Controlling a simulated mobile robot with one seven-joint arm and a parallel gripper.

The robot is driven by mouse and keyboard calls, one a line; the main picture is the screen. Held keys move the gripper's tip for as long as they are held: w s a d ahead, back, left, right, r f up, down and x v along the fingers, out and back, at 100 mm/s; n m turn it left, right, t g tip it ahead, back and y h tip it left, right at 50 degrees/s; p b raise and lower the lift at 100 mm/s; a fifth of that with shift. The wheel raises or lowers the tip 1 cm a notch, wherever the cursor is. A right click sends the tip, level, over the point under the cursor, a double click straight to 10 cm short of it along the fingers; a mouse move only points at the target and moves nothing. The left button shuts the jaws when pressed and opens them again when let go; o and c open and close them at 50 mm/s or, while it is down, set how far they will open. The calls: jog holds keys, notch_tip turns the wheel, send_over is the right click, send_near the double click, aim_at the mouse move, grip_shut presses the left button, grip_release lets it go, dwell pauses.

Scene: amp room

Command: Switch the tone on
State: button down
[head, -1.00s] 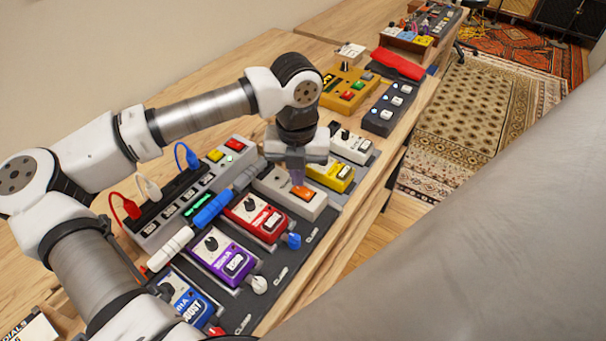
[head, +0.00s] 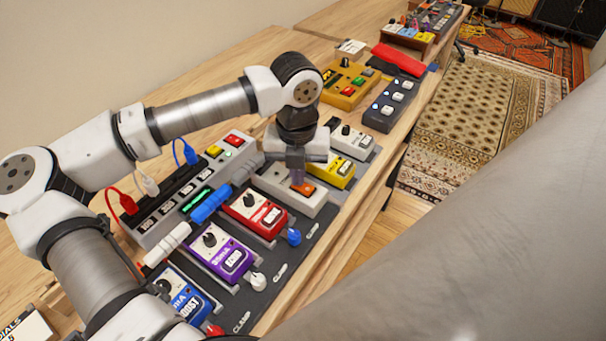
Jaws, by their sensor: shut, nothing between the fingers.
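The tone's label cannot be read, so I cannot tell for sure which unit it is. A long pale grey pedal (head: 312,205) with an orange switch (head: 304,188) lies in the pedal row, between the red pedal (head: 254,214) and the yellow pedal (head: 333,171). My gripper (head: 298,178) points down right over the orange switch, shut and empty. Its tips are at or just above the switch; I cannot tell whether they touch. The fingers and wrist hide the back part of the grey pedal.
A purple pedal (head: 220,256) and a blue pedal (head: 184,298) lie nearer in the row. A grey power box (head: 150,232) with cables stands to the left. A gold box (head: 348,85) and a dark switch box (head: 391,106) lie beyond. The bench edge drops off to the right.

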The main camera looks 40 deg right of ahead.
jog(key=shift+r+p, duration=1.4)
jog(key=shift+r, duration=2)
